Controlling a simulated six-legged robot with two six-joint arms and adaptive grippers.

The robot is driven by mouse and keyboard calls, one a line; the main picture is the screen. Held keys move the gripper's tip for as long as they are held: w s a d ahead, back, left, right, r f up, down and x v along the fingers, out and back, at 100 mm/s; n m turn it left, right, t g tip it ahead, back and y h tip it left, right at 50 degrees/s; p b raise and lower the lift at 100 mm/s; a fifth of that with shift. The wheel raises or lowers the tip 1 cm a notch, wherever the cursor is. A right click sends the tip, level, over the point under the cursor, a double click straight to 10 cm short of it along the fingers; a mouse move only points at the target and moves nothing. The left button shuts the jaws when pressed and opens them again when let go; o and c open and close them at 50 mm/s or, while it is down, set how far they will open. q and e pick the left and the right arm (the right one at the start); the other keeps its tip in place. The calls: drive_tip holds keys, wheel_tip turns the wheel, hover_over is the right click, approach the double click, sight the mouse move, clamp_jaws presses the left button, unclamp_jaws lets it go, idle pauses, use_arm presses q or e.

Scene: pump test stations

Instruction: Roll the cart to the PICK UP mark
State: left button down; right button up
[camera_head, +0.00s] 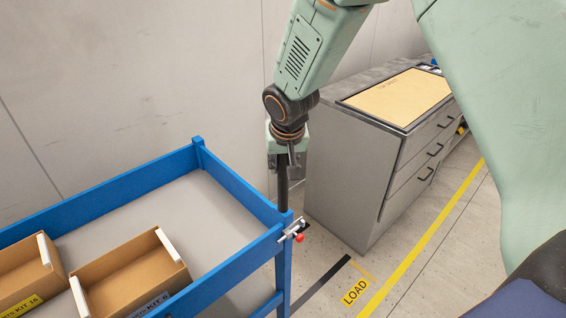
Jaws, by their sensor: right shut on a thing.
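The cart (242,186) has a blue frame and grey top tray, and fills the lower left of the head view. My right gripper (284,163) is at the cart's far right corner, shut on a dark upright bar (283,194) that looks like the cart's handle. The fingertips are partly hidden, so the exact grip is hard to see. No PICK UP mark shows; the floor mark in view reads LOAD (355,291). My left gripper is not in view.
Two cardboard kit boxes, one nearer (130,275) and one at the left edge (28,268), stand on the cart. A grey drawer cabinet (345,185) stands close beyond the cart's right corner. A yellow floor line (425,243) runs alongside bare floor. A wall rises behind.

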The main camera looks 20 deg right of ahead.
clamp_jaws()
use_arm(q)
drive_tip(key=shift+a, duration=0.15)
use_arm(e)
drive_tip(key=shift+s+a, duration=0.1)
drive_tip(key=shift+a, duration=0.05)
